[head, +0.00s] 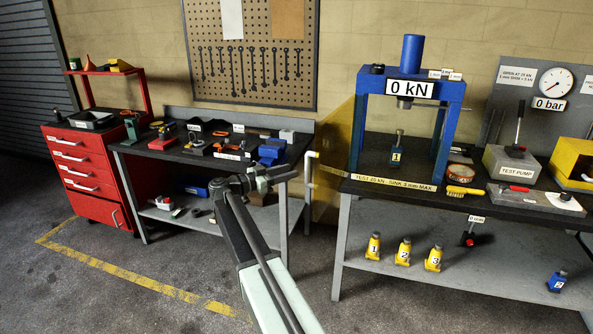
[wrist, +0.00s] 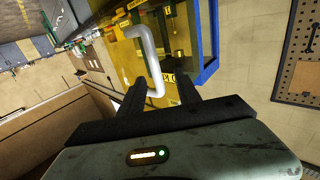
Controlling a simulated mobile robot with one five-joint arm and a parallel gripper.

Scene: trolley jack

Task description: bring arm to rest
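My arm reaches out from the bottom of the head view. My gripper (head: 290,175) is raised in the gap between the two benches. In the wrist view its two dark fingers (wrist: 160,88) stand apart, so it is open. A white bent handle (head: 311,168) is just beyond the fingertips, beside the yellow see-through guard of the press. In the wrist view the handle (wrist: 153,65) shows between and past the fingers. I cannot tell whether they touch it. Nothing is seen held.
The blue press (head: 408,84) reads 0 kN, with a blue jack (head: 397,150) under it. Yellow jacks (head: 404,252) stand on the lower shelf. The left bench (head: 165,146) holds tools, beside a red cabinet (head: 90,165). The floor at the front left is clear.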

